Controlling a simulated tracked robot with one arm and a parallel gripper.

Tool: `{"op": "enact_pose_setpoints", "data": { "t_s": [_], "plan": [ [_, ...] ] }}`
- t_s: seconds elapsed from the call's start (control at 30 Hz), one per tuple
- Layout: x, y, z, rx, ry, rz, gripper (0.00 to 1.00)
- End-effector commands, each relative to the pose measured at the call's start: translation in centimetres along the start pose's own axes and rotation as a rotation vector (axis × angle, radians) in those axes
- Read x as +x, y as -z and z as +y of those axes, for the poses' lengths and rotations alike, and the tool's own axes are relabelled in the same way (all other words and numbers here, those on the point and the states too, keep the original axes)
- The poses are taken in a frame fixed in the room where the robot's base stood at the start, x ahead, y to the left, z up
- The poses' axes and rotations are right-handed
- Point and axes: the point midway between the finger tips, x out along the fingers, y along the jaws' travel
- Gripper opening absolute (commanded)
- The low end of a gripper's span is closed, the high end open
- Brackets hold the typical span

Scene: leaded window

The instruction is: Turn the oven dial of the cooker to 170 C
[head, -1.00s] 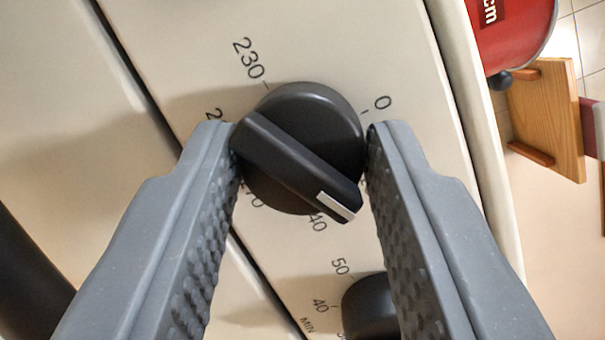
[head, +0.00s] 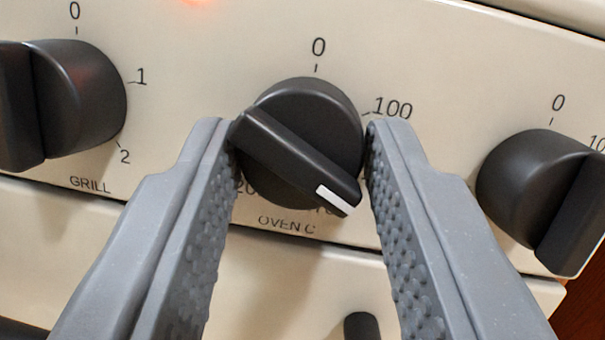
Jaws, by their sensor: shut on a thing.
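The oven dial (head: 303,135) is a round black knob with a raised bar across it, on the cream cooker panel. My gripper (head: 302,140) is shut on the ends of this bar, one ridged grey finger at each side. The bar slants, and its white mark (head: 334,199) points to the lower right. The label OVEN C (head: 287,225) is below. 0 shows above the dial and 100 at its right. A partly covered number, seemingly 170, lies just left of the white mark. 140 is hidden, and 200 is partly behind the left finger.
A grill dial (head: 75,98) is at the left, marked 0, 1, 2. Another black dial (head: 535,190) is close at the right. A reddish light (head: 195,3) glows at the top edge. A dark knob or handle end (head: 361,326) shows below.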

Motion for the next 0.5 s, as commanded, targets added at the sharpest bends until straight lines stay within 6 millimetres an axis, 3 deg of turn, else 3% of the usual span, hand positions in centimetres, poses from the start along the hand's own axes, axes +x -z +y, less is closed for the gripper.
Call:
{"op": "enact_pose_setpoints", "data": {
  "t_s": [0.5],
  "plan": [
    [-0.07, -0.40, -0.64, 0.464, -0.141, 0.021, 0.10]
  ]
}}
